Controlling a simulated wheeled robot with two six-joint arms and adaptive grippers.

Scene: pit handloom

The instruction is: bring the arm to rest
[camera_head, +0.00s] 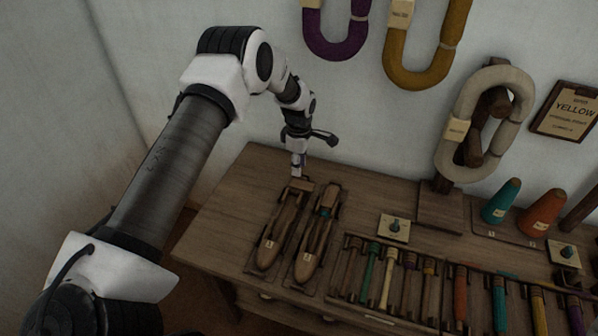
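My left arm (168,170) reaches in from the left and bends down over the back left of the wooden table (235,205). My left gripper (298,174) points down just behind two wooden boat shuttles. The left shuttle (277,230) and the right shuttle (319,236) lie side by side in their holders. The fingertips are small and seen edge-on, so I cannot tell whether they are open or shut, or whether they touch anything. My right gripper is not in view.
A tray (340,290) of several coloured bobbins lies right of the shuttles, with more bobbins farther right. Teal (501,202) and orange (541,213) yarn cones stand behind. Yarn hanks and a sign (567,110) are at the wall. The table's left end is bare.

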